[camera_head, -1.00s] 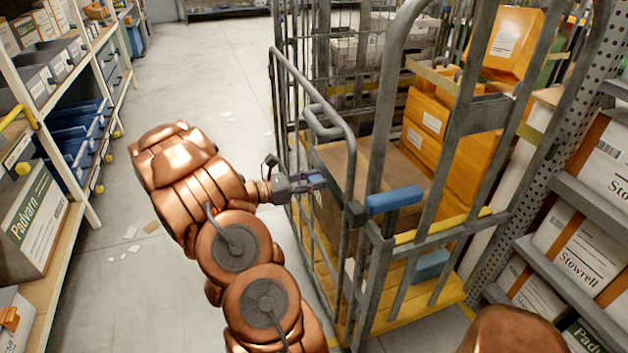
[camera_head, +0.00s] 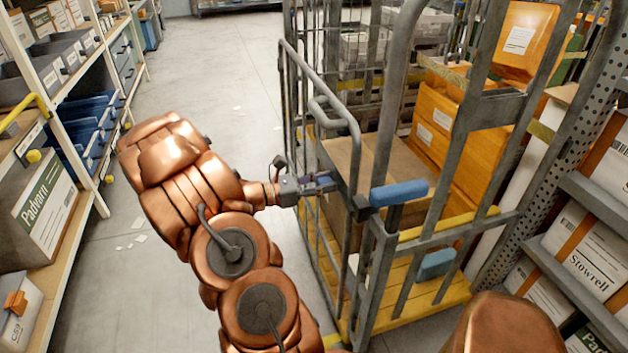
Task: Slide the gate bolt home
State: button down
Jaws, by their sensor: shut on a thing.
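My gripper (camera_head: 326,183) is at the grey barred gate (camera_head: 296,80) on the left side of a roll cage. It is shut on the gate bolt, whose held part is small and mostly hidden by the fingers. A dark grey block (camera_head: 359,208) sits at the cage's corner post, just right of the fingertips. I cannot tell whether the bolt's end is inside it. A blue grip (camera_head: 399,193) sticks out right of that block, apart from my gripper.
The cage holds a cardboard box (camera_head: 345,158) and orange boxes (camera_head: 484,128) above a yellow deck (camera_head: 415,309). Shelving with bins (camera_head: 88,138) stands left, and a rack with Stowrell boxes (camera_head: 592,258) right. The grey aisle floor (camera_head: 217,75) between is largely clear.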

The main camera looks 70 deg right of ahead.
jog(key=shift+s+a+f, duration=0.1)
jog(key=shift+s+a, duration=0.05)
jog(key=shift+s, duration=0.1)
jog(key=c, duration=0.8)
grip_release()
jog(key=shift+o, duration=0.2)
jog(key=shift+w+a, duration=0.3)
jog(key=shift+w, duration=0.2)
jog(key=v, duration=1.1)
